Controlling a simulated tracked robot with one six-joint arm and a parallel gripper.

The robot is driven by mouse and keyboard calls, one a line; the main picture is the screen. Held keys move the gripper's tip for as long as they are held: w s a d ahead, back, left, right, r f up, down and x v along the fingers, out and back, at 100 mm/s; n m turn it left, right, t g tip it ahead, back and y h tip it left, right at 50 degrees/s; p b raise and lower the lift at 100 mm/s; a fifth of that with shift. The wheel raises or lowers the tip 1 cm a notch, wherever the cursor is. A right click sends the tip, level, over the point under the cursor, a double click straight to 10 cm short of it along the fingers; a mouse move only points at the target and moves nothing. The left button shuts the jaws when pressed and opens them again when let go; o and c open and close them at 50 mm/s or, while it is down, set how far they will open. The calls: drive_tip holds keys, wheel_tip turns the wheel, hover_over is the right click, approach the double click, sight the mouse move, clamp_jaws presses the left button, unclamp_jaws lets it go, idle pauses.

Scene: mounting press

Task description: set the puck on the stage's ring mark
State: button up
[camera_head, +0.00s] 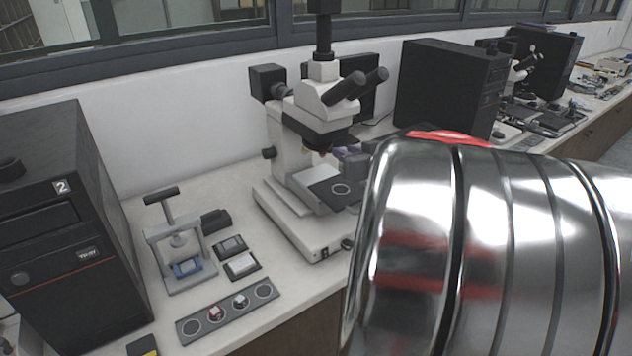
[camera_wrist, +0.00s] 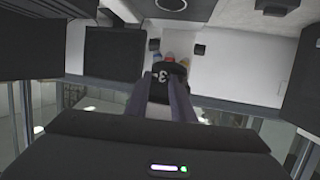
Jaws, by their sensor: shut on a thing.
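The stage (camera_head: 325,187) is a dark plate on the white microscope's base, with a pale ring mark (camera_head: 341,189) in its middle. The ring looks empty. My gripper (camera_wrist: 163,103) is shut on a dark puck (camera_wrist: 158,87) that bears a white "3", seen between the fingers in the wrist view. In the head view my gripper (camera_head: 353,160) shows small beside the microscope's lower head, above the right rear of the stage, partly behind my large metal arm. The held puck cannot be made out there. The gap between puck and stage is hard to judge.
The microscope head (camera_head: 312,118) overhangs the stage closely. A grey strip holder (camera_head: 226,315) at the front carries a red-topped and a blue-topped piece, with ring marks at both ends. A small press (camera_head: 172,240) and a black cabinet (camera_head: 70,225) stand left. My arm hides the right foreground.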

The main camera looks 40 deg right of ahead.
hover_over(346, 195)
drive_tip(key=shift+w+f, duration=0.15)
drive_tip(key=shift+f, duration=2.9)
drive_tip(key=shift+f, duration=1.9)
drive_tip(key=o, duration=1)
drive_tip(key=shift+s+a+r, duration=0.1)
drive_tip(key=shift+s+r, duration=0.05)
drive_tip(key=shift+s, duration=0.05)
drive_tip(key=v, duration=1.1)
drive_tip(key=shift+s+r, duration=0.1)
drive_tip(key=shift+s, duration=0.15)
